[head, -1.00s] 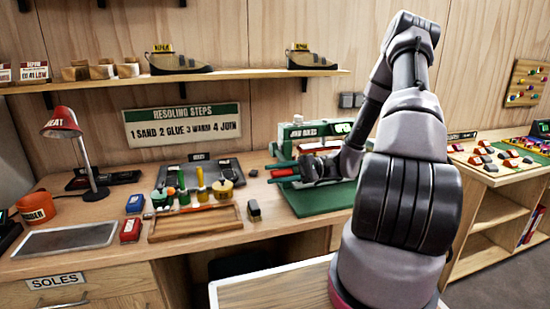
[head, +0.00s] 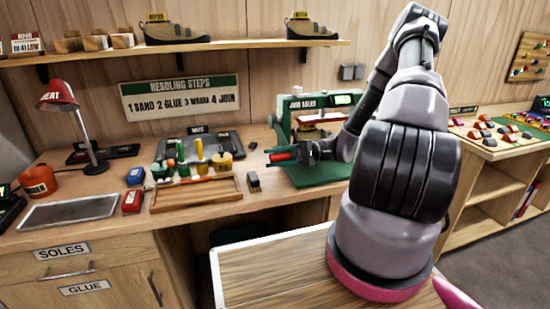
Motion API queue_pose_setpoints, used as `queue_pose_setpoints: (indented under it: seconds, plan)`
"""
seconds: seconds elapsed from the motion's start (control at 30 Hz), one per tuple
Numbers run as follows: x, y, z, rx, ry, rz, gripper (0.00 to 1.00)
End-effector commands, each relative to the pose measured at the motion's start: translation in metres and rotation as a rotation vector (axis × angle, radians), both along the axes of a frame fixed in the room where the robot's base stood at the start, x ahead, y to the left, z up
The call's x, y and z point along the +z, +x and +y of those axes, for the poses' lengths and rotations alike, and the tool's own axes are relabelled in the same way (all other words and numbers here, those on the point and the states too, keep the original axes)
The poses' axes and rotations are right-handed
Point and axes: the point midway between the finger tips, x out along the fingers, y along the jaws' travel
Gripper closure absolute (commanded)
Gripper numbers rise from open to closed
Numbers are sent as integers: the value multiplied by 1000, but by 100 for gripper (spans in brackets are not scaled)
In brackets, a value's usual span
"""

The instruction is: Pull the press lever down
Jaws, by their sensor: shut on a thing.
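The green press (head: 284,122) stands at the back of the bench, with a "JOIN SOLES" label on top and a red and white piece inside. Its lever has a red grip (head: 283,157) that sticks out to the left in front of the press. My gripper (head: 280,156) is shut on this grip, reaching it from the right. The lever lies roughly level, low over the green base (head: 322,173). My arm hides the right part of the press, and the lever's pivot is not clear to see.
A red lamp (head: 58,95) and a grey metal plate (head: 68,211) are farther left. A wooden surface (head: 265,275) is in front.

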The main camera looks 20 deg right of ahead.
Motion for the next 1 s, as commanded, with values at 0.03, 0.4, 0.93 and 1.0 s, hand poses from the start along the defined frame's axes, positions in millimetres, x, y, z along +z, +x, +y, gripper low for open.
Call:
queue_pose_setpoints:
  seconds: [0.03,0.4,0.93,1.0]
  plan:
    - [-7,1,-3,-7,-13,4,100]
    - [-4,1,-2,-3,-9,2,38]
    - [-3,1,-38,-6,-7,1,38]
    - [-3,1,-53,-7,-8,1,38]
